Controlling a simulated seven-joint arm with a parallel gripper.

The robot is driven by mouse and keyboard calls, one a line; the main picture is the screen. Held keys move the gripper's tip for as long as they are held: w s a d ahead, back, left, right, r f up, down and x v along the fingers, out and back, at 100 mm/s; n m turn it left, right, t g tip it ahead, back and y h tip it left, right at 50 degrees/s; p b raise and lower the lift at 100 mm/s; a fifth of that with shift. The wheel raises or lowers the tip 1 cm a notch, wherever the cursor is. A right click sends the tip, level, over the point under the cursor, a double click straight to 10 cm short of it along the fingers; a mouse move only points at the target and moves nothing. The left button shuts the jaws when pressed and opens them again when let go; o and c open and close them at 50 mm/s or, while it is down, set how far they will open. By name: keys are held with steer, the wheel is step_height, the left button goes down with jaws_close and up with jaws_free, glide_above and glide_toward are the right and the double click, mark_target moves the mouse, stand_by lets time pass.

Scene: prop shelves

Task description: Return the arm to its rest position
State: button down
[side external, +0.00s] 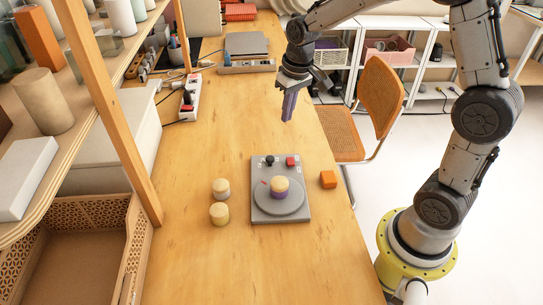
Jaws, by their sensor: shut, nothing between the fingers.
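My gripper (288,106) is at the upper middle of the side external view, pointing down above the wooden table (240,140). Its fingers are together and hold nothing. It hangs beyond the grey turntable device (265,217), apart from everything on the table. My arm reaches in from its yellow base at the right, bent over the table's right edge.
A wooden-topped cylinder (280,188) sits on the turntable device's disc. A shelf post (110,110) rises at left; a wicker chair (383,97) stands beside the table. The table's front is clear.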

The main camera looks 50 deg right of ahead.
steer(key=s+a+r+n+t, duration=0.1)
steer(key=s+a+r+t, duration=0.25)
steer(key=s+r, duration=0.75)
steer(key=s+a+f+n, duration=0.1)
steer(key=s+a, duration=0.1)
steer(key=s, duration=1)
steer(key=shift+s+a+f, duration=0.2)
steer(key=shift+s+a, duration=0.05)
